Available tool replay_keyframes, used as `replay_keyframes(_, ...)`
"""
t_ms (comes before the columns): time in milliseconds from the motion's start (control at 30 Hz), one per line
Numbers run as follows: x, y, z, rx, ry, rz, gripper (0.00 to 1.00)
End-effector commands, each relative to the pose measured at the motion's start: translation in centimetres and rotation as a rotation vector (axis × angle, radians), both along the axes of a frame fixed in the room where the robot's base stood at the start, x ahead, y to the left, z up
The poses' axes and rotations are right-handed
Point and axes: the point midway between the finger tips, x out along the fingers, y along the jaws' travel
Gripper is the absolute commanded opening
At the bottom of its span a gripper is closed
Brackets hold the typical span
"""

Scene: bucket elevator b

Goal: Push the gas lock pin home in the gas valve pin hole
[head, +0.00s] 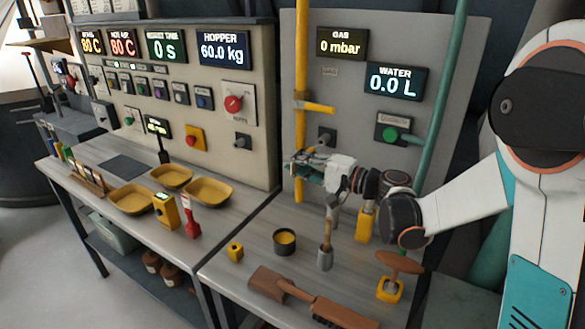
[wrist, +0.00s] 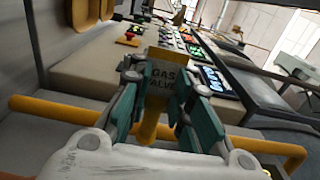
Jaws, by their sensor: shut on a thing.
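My gripper (head: 306,168) is at the wall panel, in front of the yellow gas pipe (head: 301,120). In the wrist view its teal fingers (wrist: 158,105) are closed on a yellow piece (wrist: 150,125), which I take to be the gas lock pin. A dark plate (wrist: 163,79) lettered "GAS VALVE" shows between and beyond the fingers. The dark box (head: 327,138) on the panel, above my gripper, may belong to the gas valve. The pin hole and the pin's tip are hidden, so I cannot tell how deep the pin sits.
The yellow pipe (wrist: 60,112) crosses behind my fingers. A yellow lever (head: 318,107) sticks out above. Below, the bench holds a grey cup (head: 325,258) with a tool, a dark tin (head: 285,242) and a brush (head: 340,312). A green pipe (head: 440,100) runs to the right.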

Motion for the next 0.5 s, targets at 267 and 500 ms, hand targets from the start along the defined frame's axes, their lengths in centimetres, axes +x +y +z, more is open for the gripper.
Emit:
replay_keyframes(267,0.8,-0.53,-0.01,0.0,0.0,0.0,0.0)
replay_keyframes(500,0.78,-0.53,0.0,0.0,0.0,0.0,0.0)
